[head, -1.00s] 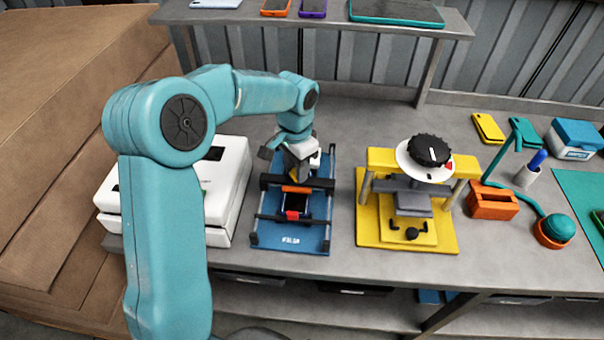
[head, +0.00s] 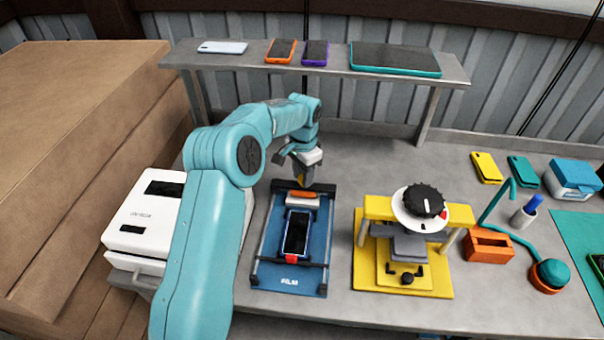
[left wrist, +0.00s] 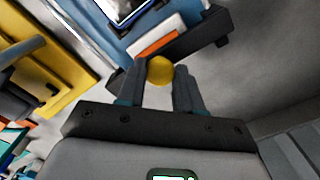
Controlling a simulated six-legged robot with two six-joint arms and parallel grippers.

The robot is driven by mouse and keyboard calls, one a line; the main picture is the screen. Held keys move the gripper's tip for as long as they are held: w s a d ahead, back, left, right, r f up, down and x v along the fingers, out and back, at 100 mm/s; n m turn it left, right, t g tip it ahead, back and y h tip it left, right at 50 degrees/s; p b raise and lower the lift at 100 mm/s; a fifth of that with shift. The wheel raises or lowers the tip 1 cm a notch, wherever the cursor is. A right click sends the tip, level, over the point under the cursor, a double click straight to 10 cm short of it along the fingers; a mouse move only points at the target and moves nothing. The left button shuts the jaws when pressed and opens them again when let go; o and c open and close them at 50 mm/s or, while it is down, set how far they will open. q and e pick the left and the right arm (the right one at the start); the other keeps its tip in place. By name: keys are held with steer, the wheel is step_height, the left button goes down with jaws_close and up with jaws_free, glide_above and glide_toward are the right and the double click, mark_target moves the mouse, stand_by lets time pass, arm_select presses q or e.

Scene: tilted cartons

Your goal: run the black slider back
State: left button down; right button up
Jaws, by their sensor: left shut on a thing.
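The blue film jig (head: 263,255) stands on the bench with a dark phone (head: 296,232) lying in its middle. Its black slider (head: 325,188) is a crossbar at the back end of the jig, and also shows in the left wrist view (left wrist: 205,42). A white and orange roller piece (head: 302,198) sits just in front of the slider. My left gripper (head: 304,180) is at the slider, its fingers closed around a yellow knob (left wrist: 159,70). The right gripper is not in view.
A yellow press (head: 440,283) with a black dial stands right of the jig. A white machine (head: 133,228) stands left, partly behind my arm. A grey shelf (head: 330,62) with phones spans the back. Bare bench lies behind the jig.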

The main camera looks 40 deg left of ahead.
arm_select(q)
steer(key=shift+w, duration=0.15)
steer(key=c, duration=0.9)
jaws_free()
steer(key=shift+o, duration=0.8)
steer(key=shift+w+a+f, duration=0.1)
steer(key=shift+w, duration=0.2)
steer(key=shift+s, duration=0.2)
steer(key=shift+s+r, duration=0.1)
steer(key=shift+r, duration=0.4)
steer(key=r, duration=0.2)
steer(key=r+b, duration=0.1)
steer(key=r, duration=0.4)
steer(key=shift+w+r, duration=0.25)
steer(key=shift+w, duration=0.05)
step_height(320, 180, up, 8)
steer(key=p, duration=0.1)
steer(key=shift+s, duration=0.15)
steer(key=shift+w+f, duration=0.15)
steer(key=shift+w, duration=0.05)
